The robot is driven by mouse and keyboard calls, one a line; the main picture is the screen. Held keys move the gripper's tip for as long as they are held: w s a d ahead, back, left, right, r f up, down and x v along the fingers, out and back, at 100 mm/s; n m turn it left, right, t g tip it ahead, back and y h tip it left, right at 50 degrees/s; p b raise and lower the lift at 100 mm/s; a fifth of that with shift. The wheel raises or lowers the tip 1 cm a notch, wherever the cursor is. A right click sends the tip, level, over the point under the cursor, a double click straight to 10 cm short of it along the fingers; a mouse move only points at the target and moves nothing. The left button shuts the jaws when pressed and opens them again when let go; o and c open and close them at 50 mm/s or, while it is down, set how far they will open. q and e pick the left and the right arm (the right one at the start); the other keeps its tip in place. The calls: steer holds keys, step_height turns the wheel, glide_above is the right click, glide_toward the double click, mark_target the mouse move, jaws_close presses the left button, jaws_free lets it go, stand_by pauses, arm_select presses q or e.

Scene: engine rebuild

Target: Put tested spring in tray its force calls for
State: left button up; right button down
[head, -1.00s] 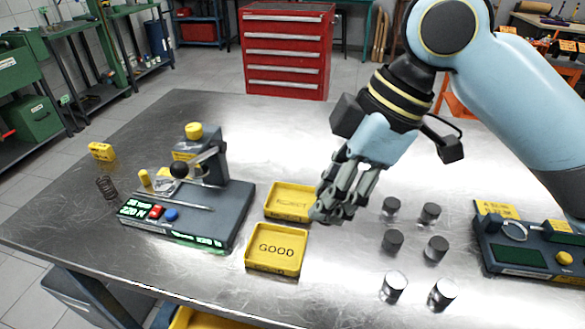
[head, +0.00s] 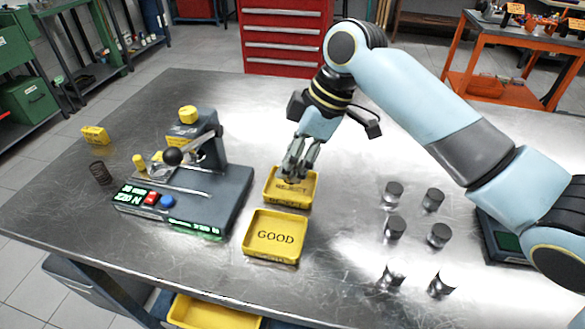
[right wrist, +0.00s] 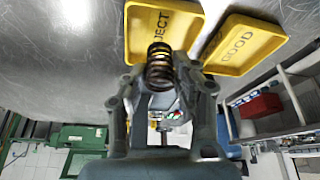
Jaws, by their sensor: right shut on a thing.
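My right gripper (head: 292,178) is shut on a dark coil spring (right wrist: 160,66), which shows between its fingers in the right wrist view. In the head view the fingertips are over the yellow REJECT tray (head: 308,201), and the spring cannot be made out there. The REJECT tray also shows behind the spring in the right wrist view (right wrist: 184,14). The yellow GOOD tray (head: 262,254) lies nearer, in front of it, and looks empty. The spring tester (head: 225,205) stands left of the trays with its green displays lit; I cannot read them surely. My left gripper is not in view.
A second coil spring (head: 100,173) stands at the table's left, near a small yellow block (head: 95,135). Several dark metal cylinders (head: 395,227) stand right of the trays. A grey device (head: 497,240) is partly hidden behind my right arm. The far middle table is clear.

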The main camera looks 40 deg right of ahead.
steer(key=shift+f, duration=1.1)
steer(key=shift+f, duration=0.1)
steer(key=c, duration=1)
jaws_free()
steer(key=v, duration=1.2)
